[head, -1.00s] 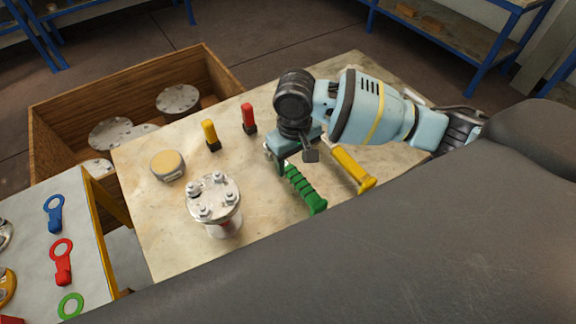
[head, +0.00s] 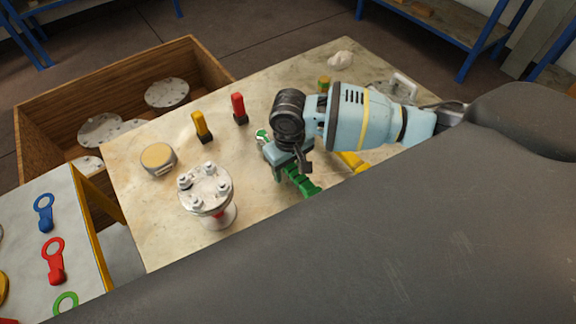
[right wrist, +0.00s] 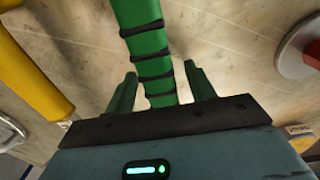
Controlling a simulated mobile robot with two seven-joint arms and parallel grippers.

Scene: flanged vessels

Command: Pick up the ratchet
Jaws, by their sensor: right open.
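The ratchet appears to be the green-handled tool with black rings (head: 305,186), lying on the bench top. Its handle (right wrist: 146,45) runs between my right fingers in the right wrist view. A green and metal piece (head: 262,136) shows beyond the gripper and may be its head. My right gripper (head: 279,172) is over the handle and hides its middle. In the right wrist view the right gripper (right wrist: 161,72) is open, with a finger on each side of the handle and gaps between. My left gripper is not in view.
A yellow handle (head: 352,162) lies close beside the gripper. A flanged vessel (head: 207,190) stands left of it. A yellow-topped round tin (head: 158,159), a yellow marker (head: 201,127) and a red marker (head: 239,108) stand farther back. A wooden crate (head: 50,125) adjoins the bench.

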